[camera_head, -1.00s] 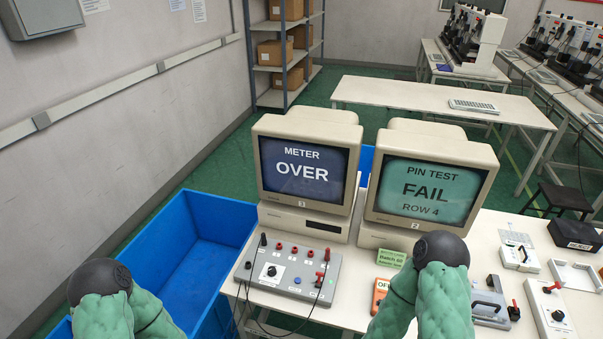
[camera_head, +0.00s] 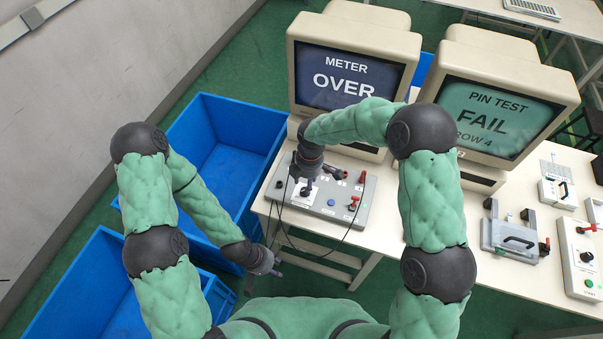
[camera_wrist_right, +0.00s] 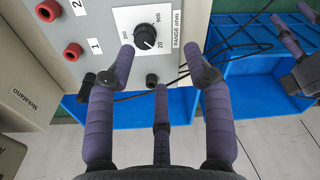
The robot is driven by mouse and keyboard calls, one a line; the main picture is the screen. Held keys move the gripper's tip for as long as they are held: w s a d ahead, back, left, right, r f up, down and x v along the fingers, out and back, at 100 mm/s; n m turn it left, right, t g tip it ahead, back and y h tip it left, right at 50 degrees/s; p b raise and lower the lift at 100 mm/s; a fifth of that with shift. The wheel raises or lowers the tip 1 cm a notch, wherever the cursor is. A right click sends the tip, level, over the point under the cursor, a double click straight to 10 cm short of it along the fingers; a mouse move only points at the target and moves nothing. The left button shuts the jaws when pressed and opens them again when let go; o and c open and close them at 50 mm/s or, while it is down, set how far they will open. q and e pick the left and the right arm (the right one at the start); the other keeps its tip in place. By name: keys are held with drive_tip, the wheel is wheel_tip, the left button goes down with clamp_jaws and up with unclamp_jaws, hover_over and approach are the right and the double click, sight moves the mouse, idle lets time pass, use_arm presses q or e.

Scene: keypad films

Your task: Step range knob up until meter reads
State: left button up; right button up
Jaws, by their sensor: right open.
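The left monitor (camera_head: 345,78) reads METER OVER. The grey meter box (camera_head: 345,205) stands below it on the bench. In the right wrist view the black range knob (camera_wrist_right: 145,37) sits on a white plate (camera_wrist_right: 122,18) marked RANGE ohm. Its white pointer line appears to face the 20 mark. My right gripper (camera_head: 306,172) is over the knob, pointing down. In its wrist view the fingers (camera_wrist_right: 157,45) are spread to either side of the knob, apart from it. My left gripper (camera_head: 270,266) hangs low by the bench's left edge; its finger state is unclear.
The right monitor (camera_head: 490,118) reads PIN TEST FAIL ROW 4. Blue bins (camera_head: 225,110) stand on the floor left of the bench. Black leads (camera_head: 285,235) loop off the box's front. Red sockets (camera_wrist_right: 72,50) lie beside the dial. A grey fixture (camera_head: 510,238) is farther right.

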sight(304, 190)
use_arm(q)
drive_tip(key=shift+w+a+f+b, duration=0.1)
drive_tip(key=shift+w+f+b, duration=0.15)
drive_tip(key=shift+f+b, duration=0.3)
drive_tip(key=shift+w+a+f+b, duration=0.1)
drive_tip(key=shift+w+f+b, duration=0.1)
drive_tip(key=shift+f+b, duration=0.3)
use_arm(e)
drive_tip(key=shift+n+h, duration=0.3)
drive_tip(key=shift+n, duration=0.4)
drive_tip(key=f, duration=0.2)
drive_tip(key=w+f, duration=0.1)
drive_tip(key=f, duration=0.2)
drive_tip(key=w+f, duration=0.1)
drive_tip(key=f, duration=0.2)
drive_tip(key=shift+a+f, duration=0.1)
drive_tip(key=shift+a, duration=0.15)
drive_tip(key=shift+c, duration=0.3)
use_arm(q)
drive_tip(key=shift+d, duration=0.1)
use_arm(e)
clamp_jaws()
